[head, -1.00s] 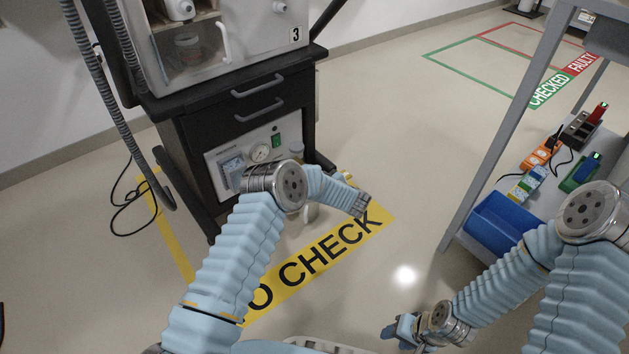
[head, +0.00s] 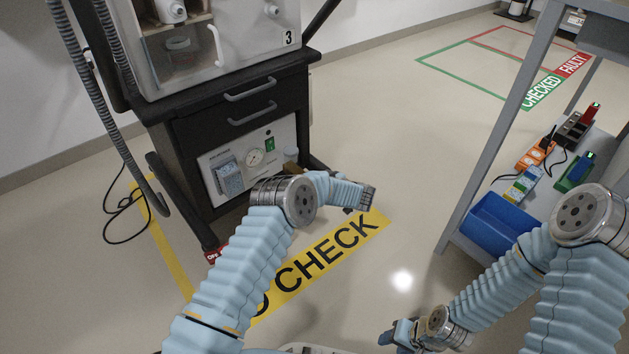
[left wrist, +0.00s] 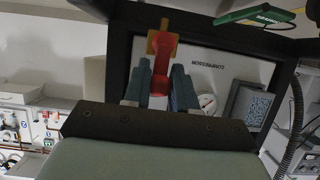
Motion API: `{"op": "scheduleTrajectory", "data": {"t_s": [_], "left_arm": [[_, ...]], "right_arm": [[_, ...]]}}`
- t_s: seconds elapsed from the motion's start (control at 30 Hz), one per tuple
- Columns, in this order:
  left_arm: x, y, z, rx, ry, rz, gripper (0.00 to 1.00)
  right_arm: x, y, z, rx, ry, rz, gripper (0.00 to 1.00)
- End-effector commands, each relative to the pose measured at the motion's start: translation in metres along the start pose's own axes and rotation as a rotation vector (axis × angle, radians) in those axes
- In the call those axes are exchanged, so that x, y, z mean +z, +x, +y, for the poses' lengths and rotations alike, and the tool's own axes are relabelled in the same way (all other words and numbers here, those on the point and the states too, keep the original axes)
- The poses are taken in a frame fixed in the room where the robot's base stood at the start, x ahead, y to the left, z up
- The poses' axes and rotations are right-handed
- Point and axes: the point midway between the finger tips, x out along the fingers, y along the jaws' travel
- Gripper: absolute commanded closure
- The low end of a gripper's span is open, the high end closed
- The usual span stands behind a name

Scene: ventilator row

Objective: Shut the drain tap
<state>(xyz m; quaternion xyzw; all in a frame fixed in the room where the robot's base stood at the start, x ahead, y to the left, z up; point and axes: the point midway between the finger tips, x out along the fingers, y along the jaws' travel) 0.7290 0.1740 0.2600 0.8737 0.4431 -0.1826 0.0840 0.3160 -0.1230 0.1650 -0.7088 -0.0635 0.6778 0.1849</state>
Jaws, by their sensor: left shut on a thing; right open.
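In the left wrist view, the drain tap shows as a red handle (left wrist: 162,66) with a brass-yellow part (left wrist: 161,42) beyond it. My left gripper (left wrist: 159,88) is shut on the red handle, with one finger on each side. In the head view my left arm bends in front of the compressor cart, and its fingers and the red handle cannot be made out. A small brass-coloured piece (head: 291,168) shows by the cart's lower panel. My right gripper (head: 398,335) is open and empty, low over the floor, away from the cart.
The black cart (head: 210,130) carries ventilator 3 and a compressor panel (head: 254,158) with a gauge. It stands by a yellow floor marking (head: 330,250). At right, a grey-legged bench (head: 490,130) holds a blue bin (head: 496,225). A hose and cable hang at left.

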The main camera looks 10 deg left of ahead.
Motion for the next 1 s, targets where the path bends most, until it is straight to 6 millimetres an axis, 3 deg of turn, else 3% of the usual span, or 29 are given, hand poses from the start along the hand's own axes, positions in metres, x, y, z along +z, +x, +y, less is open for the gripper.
{"op": "scheduleTrajectory", "data": {"t_s": [0.07, 0.1, 0.23, 0.5, 0.63, 1.0], "left_arm": [[0.002, 0.000, 0.000, 0.001, 0.003, -0.002, 1.00], [0.002, 0.000, 0.000, 0.001, 0.003, -0.002, 0.72], [0.001, 0.000, 0.000, 0.001, 0.002, -0.001, 0.53], [0.000, -0.001, 0.000, 0.001, 0.001, 0.000, 0.53], [-0.001, -0.011, 0.001, 0.002, 0.001, 0.000, 0.53], [-0.001, -0.096, 0.001, 0.004, 0.003, 0.000, 0.53]], "right_arm": [[0.000, 0.000, 0.000, 0.000, 0.000, 0.000, 0.53], [0.000, 0.000, 0.000, 0.000, 0.000, 0.000, 0.53], [0.000, 0.000, 0.000, 0.000, 0.000, 0.000, 0.53], [0.000, 0.000, 0.000, 0.000, 0.000, 0.000, 0.53], [0.000, -0.003, -0.001, 0.000, 0.000, -0.001, 0.53], [0.000, -0.017, -0.006, 0.000, -0.001, -0.003, 0.53]]}}
